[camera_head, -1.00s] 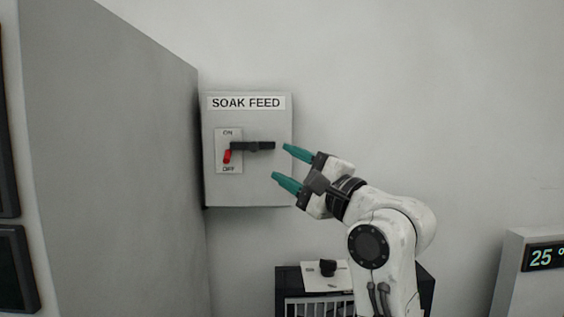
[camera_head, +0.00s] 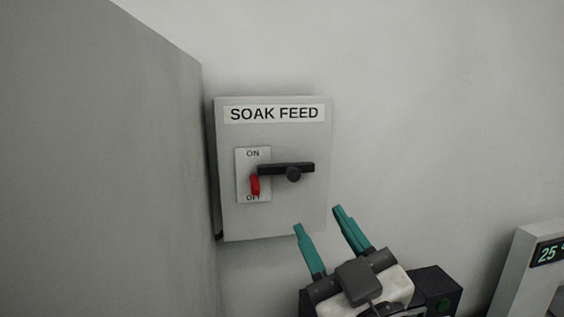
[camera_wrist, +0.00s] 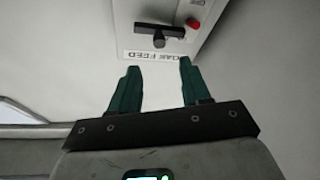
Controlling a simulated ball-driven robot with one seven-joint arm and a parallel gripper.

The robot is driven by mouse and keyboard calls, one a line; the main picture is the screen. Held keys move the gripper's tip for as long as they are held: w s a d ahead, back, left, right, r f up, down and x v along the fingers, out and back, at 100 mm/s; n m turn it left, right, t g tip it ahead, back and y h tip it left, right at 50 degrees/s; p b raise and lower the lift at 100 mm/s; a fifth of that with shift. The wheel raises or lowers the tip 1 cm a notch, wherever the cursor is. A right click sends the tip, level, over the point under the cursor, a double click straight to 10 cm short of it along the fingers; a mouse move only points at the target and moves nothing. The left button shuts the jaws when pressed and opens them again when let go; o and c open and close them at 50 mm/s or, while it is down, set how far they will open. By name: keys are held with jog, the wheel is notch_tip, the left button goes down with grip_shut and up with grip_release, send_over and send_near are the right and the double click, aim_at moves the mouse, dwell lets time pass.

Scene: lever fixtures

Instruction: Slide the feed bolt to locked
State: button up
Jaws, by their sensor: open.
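A grey wall box labelled SOAK FEED (camera_head: 285,215) carries a dark horizontal bolt (camera_head: 272,169) with a round knob (camera_head: 293,174). The bolt's left end reaches the ON/OFF plate (camera_head: 243,185). A red lever (camera_head: 255,185) on that plate points down toward OFF. In the wrist view the bolt (camera_wrist: 172,29), knob (camera_wrist: 159,40) and red lever (camera_wrist: 193,23) show upside down beyond the fingers. My gripper (camera_head: 318,219) has two teal fingers, spread apart and empty, below and right of the knob and not touching it. It also shows in the wrist view (camera_wrist: 158,72).
A large grey panel (camera_head: 110,170) stands close on the left of the box. A display unit (camera_head: 535,265) reading 25 is at the lower right. A dark object (camera_head: 440,288) is behind my gripper. The wall right of the box is clear.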

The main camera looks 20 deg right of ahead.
aim_at(293, 177)
jog(key=b+x, duration=0.4)
jog(key=x, duration=0.6)
jog(key=shift+w+r+b, duration=0.1)
jog(key=shift+w+b, duration=0.2)
jog(key=shift+w, duration=0.05)
grip_shut()
dwell(0.5)
